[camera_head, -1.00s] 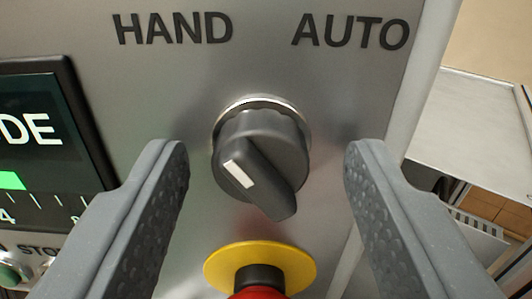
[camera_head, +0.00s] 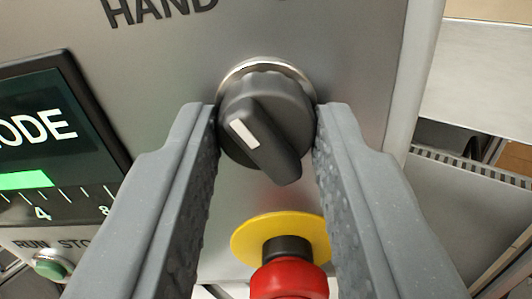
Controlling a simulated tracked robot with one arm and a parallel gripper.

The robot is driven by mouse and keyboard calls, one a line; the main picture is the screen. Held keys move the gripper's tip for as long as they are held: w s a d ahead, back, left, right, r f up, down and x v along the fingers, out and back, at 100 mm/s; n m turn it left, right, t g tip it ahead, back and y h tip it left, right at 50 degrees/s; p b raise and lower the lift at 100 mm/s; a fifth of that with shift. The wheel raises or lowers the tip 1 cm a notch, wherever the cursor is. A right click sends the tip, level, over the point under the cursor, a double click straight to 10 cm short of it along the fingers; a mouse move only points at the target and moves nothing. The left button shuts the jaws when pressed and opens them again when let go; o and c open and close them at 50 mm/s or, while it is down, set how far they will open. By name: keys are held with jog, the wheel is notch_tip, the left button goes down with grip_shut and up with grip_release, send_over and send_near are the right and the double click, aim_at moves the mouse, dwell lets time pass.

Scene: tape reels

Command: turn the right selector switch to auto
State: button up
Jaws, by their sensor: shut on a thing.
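The selector switch (camera_head: 266,118) is a dark grey knob with a silver ring on a grey metal panel. Its white pointer mark is at the upper left of its handle, toward the word HAND (camera_head: 160,8). The word AUTO is almost wholly cut off at the top edge. My gripper (camera_head: 266,128) is shut on the knob, with one grey finger at its left side and one at its right. The fingertips reach about the middle of the knob's height.
A red push button (camera_head: 288,279) with a yellow collar (camera_head: 252,240) sits just below the switch, between the fingers. A display (camera_head: 55,140) is at the left, with a green button (camera_head: 50,266) below it. The panel's right edge (camera_head: 408,90) is close.

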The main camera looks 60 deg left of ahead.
jog(key=m, duration=0.1)
jog(key=m+p, duration=0.1)
jog(key=shift+r+m, duration=0.3)
jog(key=shift+m, duration=0.1)
jog(key=m+p, duration=0.3)
jog(key=m, duration=0.1)
jog(key=shift+p, duration=0.3)
jog(key=m+p, duration=0.3)
jog(key=m, duration=0.2)
jog(key=shift+p, duration=0.4)
jog(key=shift+f+m, duration=0.1)
jog(key=shift+m, duration=0.2)
jog(key=shift+f, duration=0.1)
jog(key=o, duration=1)
jog(key=shift+w, duration=0.1)
jog(key=shift+c, duration=0.2)
jog(key=shift+d, duration=0.1)
